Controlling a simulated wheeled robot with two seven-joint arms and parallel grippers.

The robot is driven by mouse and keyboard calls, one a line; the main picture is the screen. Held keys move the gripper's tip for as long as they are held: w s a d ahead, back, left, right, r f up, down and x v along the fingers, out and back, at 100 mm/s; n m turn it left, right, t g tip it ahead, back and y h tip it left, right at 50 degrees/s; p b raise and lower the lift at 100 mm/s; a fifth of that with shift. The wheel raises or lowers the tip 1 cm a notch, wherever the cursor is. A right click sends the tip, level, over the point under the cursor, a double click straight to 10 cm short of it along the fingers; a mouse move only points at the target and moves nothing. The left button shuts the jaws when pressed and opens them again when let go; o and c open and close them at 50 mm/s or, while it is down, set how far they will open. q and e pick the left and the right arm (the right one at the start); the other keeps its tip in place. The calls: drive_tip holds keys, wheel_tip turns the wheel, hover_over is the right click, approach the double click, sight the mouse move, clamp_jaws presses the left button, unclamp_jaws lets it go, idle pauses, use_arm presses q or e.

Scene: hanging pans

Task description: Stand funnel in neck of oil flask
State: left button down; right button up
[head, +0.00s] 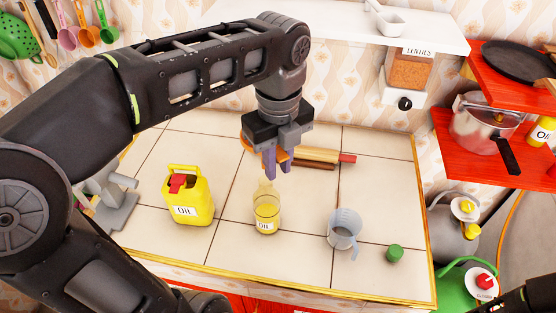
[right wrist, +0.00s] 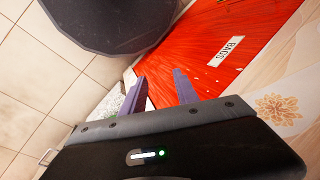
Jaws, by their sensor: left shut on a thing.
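The oil flask (head: 266,212) is a small clear glass vessel with yellow oil and an OIL label, upright on the tiled counter. My left gripper (head: 277,170) points down above and slightly behind the flask, its purple fingers close together and apart from it. An orange rim, which looks like the funnel (head: 246,146), shows beside and behind the gripper. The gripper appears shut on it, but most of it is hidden. My right gripper (right wrist: 160,91) is open and empty in the right wrist view, away from the counter things.
A yellow oil can (head: 189,203) stands left of the flask. A measuring jug (head: 344,229) and green cap (head: 395,253) are to the right. A rolling pin (head: 317,155) lies behind. A red surface (right wrist: 215,50) labelled BAGS lies beyond my right fingers.

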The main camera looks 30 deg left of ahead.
use_arm(q)
drive_tip(key=shift+f+b, duration=0.9)
drive_tip(key=shift+f, duration=0.55)
idle(0.7)
drive_tip(key=shift+f+b, duration=1.55)
drive_tip(key=shift+f, duration=0.75)
idle(0.6)
idle(0.5)
drive_tip(key=c, duration=1.2)
unclamp_jaws()
drive_tip(key=shift+c, duration=0.2)
